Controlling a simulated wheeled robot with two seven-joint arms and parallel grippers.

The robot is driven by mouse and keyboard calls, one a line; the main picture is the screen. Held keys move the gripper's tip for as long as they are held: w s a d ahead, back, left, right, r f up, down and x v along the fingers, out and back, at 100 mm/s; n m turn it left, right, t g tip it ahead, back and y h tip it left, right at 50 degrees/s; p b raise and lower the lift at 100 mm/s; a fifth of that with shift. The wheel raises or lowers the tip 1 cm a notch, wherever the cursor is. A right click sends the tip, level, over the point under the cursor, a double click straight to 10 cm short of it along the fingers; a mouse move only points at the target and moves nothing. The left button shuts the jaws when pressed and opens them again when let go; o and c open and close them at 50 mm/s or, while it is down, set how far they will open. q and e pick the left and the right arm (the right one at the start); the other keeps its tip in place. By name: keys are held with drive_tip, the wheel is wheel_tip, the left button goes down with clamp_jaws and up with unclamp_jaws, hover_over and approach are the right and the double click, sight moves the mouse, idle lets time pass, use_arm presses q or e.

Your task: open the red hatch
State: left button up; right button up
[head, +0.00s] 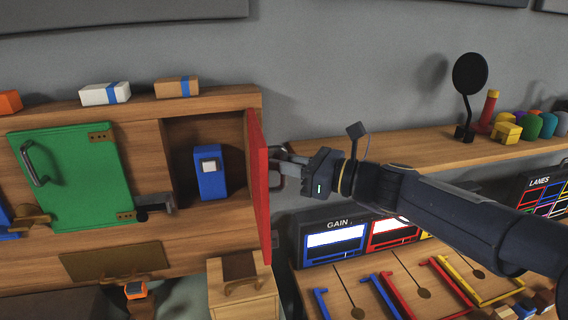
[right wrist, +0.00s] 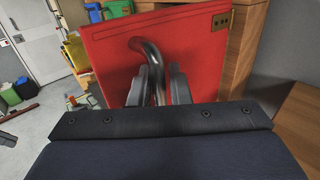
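The red hatch (head: 259,190) stands swung out from the wooden cabinet, seen nearly edge-on in the head view. Its open compartment (head: 235,135) shows a blue box (head: 210,172) with a pale label inside. My right gripper (head: 284,170) is at the outer face of the hatch, at its handle. In the right wrist view, the red hatch (right wrist: 205,60) fills the middle. Its curved metal handle (right wrist: 150,52) runs between the fingers of my right gripper (right wrist: 165,80), which look closed around it. My left gripper is not in view.
A green hatch (head: 75,175) with a handle is left of the compartment. A grey latch (head: 155,203) sits between them. Right of the hatch are a GAIN panel (head: 335,240) and a shelf (head: 420,150) with a round black object on a stand (head: 469,75). Small boxes sit on the cabinet top.

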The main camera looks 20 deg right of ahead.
idle(0.3)
drive_tip(key=b+v, duration=0.1)
drive_tip(key=v, duration=0.6)
drive_tip(key=shift+s+d, duration=0.2)
drive_tip(key=shift+s, duration=0.15)
drive_tip(key=s+a+f+n+g+h, duration=0.3)
drive_tip(key=s+f+n, duration=0.6)
drive_tip(key=f+n, duration=0.3)
drive_tip(key=s+a+f+n+g+h, duration=0.3)
drive_tip(key=s+f+n, duration=0.6)
drive_tip(key=n, duration=0.5)
wheel_tip(320, 180, down, 3)
drive_tip(key=shift+s+a+r+g+h, duration=0.15)
drive_tip(key=shift+s+a+g+h, duration=0.2)
drive_tip(key=shift+g+h, duration=0.6)
